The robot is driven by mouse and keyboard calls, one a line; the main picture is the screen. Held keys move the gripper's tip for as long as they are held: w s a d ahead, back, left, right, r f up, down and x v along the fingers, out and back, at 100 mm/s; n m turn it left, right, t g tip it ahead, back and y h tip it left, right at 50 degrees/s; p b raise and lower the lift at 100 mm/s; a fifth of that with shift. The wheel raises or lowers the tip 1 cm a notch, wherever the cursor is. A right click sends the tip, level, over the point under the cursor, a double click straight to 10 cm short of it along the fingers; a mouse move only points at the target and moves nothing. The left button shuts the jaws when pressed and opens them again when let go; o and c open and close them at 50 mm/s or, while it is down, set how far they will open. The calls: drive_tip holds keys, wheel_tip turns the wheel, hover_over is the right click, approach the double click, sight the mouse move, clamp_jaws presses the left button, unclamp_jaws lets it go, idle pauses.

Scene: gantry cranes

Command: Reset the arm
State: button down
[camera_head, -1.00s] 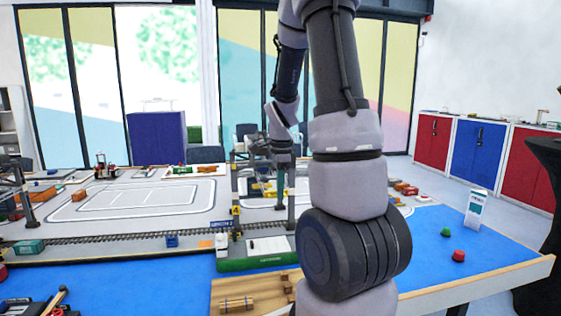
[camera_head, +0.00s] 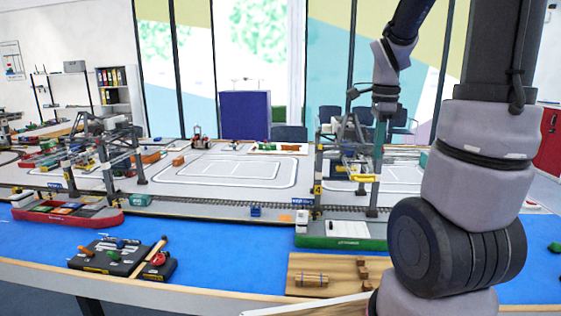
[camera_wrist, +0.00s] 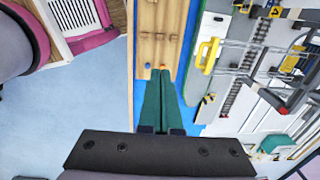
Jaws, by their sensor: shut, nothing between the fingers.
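My arm rises at the right of the head view, and my gripper (camera_head: 379,150) hangs from it, pointing down in front of the right gantry crane (camera_head: 345,150). In the wrist view my gripper (camera_wrist: 161,73) shows two long green fingers lying together. They are shut with nothing between them. The wooden board (camera_wrist: 148,50) shows beyond the fingertips in that view, apparently below them. I cannot tell the exact gap between the gripper and the crane.
The left gantry crane (camera_head: 105,155) stands by a red barge (camera_head: 65,215) with coloured loads. The wooden board (camera_head: 340,262) with small blocks is at the front edge. The blue mat's middle is largely clear.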

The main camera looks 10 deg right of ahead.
drive_tip(key=s+a+r+n+t+y, duration=0.2)
drive_tip(key=s+a+r+n+t, duration=0.4)
drive_tip(key=s+a+r+n, duration=0.4)
drive_tip(key=a+r+n, duration=0.1)
drive_tip(key=a+n, duration=0.1)
drive_tip(key=n, duration=0.4)
drive_tip(key=shift+a+n+t, duration=0.2)
drive_tip(key=shift+n+t, duration=0.1)
drive_tip(key=shift+n, duration=0.1)
